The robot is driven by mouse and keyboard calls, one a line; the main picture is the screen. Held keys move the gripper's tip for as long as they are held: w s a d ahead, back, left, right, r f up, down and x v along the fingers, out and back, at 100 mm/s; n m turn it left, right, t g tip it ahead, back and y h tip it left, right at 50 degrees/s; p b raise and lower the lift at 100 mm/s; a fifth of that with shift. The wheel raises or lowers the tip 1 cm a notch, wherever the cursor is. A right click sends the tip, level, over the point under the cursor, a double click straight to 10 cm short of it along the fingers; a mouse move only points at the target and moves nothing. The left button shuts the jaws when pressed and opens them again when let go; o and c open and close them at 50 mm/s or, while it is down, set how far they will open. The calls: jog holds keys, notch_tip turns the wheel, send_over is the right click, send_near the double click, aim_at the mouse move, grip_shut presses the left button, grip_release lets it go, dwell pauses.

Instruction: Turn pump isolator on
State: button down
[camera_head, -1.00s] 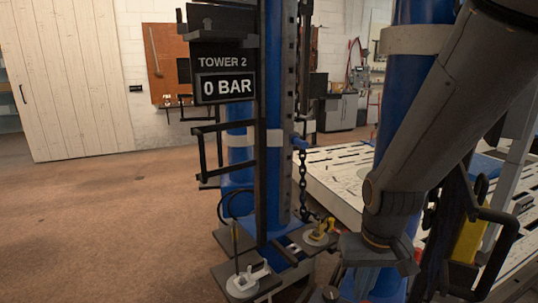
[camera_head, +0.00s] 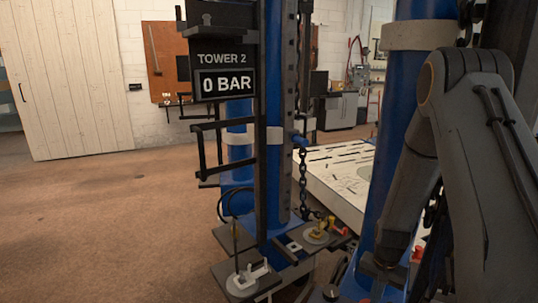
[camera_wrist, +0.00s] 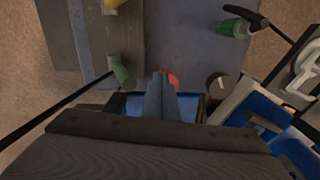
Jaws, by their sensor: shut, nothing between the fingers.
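My gripper (camera_wrist: 161,80) points away from the wrist camera with its two fingers together and nothing between them. A red round part (camera_wrist: 172,79) shows beside the fingertips, partly hidden by them; I cannot tell whether they touch. A dark round knob (camera_wrist: 217,85) with a pale mark sits to the right of the fingers. I cannot tell from these views which part is the pump isolator.
Green parts (camera_wrist: 122,72) and (camera_wrist: 234,27) flank the fingers. A blue tower post (camera_head: 276,120) carries a "0 BAR" display (camera_head: 226,83). A hanging chain (camera_head: 303,180) and a white slotted table (camera_head: 335,175) stand near my arm. Open floor (camera_head: 100,220) lies left.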

jog(key=shift+f+b, duration=2.1)
jog(key=shift+f, duration=1.35)
jog(key=shift+w, duration=0.15)
jog(key=shift+w+a, duration=0.1)
jog(key=shift+a, duration=0.15)
jog(key=shift+w+a, duration=0.15)
jog(key=shift+a, duration=0.15)
jog(key=shift+w+a, duration=0.3)
jog(key=shift+a, duration=0.15)
jog(key=shift+w+a, duration=0.3)
jog(key=shift+w, duration=0.05)
jog(key=shift+w+a, duration=0.1)
jog(key=shift+w, duration=0.15)
